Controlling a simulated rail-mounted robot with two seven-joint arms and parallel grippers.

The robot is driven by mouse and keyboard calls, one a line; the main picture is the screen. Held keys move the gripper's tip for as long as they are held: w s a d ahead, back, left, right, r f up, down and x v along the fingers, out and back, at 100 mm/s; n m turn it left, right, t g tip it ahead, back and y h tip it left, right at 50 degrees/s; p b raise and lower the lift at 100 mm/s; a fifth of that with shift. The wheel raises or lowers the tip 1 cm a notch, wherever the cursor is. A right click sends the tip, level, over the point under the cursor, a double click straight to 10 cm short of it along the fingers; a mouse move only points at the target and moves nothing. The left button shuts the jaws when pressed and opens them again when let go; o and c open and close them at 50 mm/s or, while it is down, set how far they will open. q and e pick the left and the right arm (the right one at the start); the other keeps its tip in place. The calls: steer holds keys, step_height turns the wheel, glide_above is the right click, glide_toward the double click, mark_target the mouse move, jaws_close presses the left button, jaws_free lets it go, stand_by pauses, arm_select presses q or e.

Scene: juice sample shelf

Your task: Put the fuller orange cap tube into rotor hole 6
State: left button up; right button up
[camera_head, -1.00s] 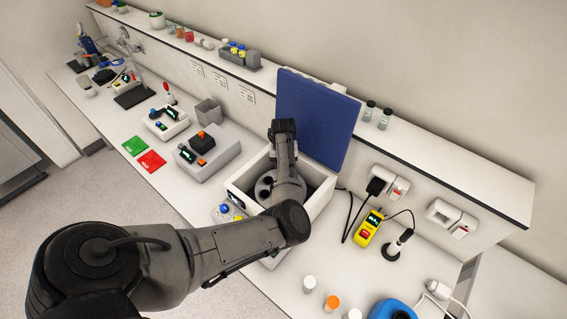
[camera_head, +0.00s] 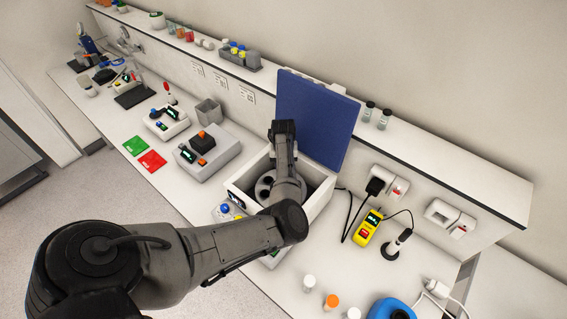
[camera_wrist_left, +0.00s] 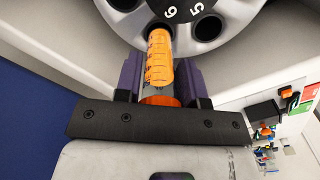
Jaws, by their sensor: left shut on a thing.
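In the left wrist view, my left gripper (camera_wrist_left: 160,88) is shut on the orange cap tube (camera_wrist_left: 160,58), near its orange cap (camera_wrist_left: 160,101). The tube is filled with orange liquid. Its far end meets the grey rotor (camera_wrist_left: 208,38) at the hole beside the number 6; how deep it sits cannot be told. An empty dark hole beside the number 5 lies to its right. In the head view, the rotor (camera_head: 265,188) shows partly inside the open white centrifuge (camera_head: 240,184), and my arm hides the gripper and tube. My right gripper is not in view.
The blue lid (camera_head: 316,112) stands open behind the centrifuge. An orange-capped tube (camera_head: 332,300) stands on the bench at the front, between white-capped ones (camera_head: 309,282). A yellow meter (camera_head: 368,227) lies to the right. The centrifuge walls closely surround my wrist.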

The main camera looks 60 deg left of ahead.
arm_select(q)
steer(key=shift+p, duration=0.4)
steer(key=shift+f, duration=0.2)
steer(key=shift+f+b, duration=0.45)
steer(key=shift+f, duration=0.4)
steer(key=shift+f+b, duration=0.4)
steer(key=shift+f, duration=0.5)
stand_by(0.6)
steer(key=shift+p, duration=0.35)
steer(key=shift+f, duration=0.45)
steer(key=shift+f+b, duration=0.5)
steer(key=shift+f, duration=0.1)
steer(key=shift+r, duration=0.15)
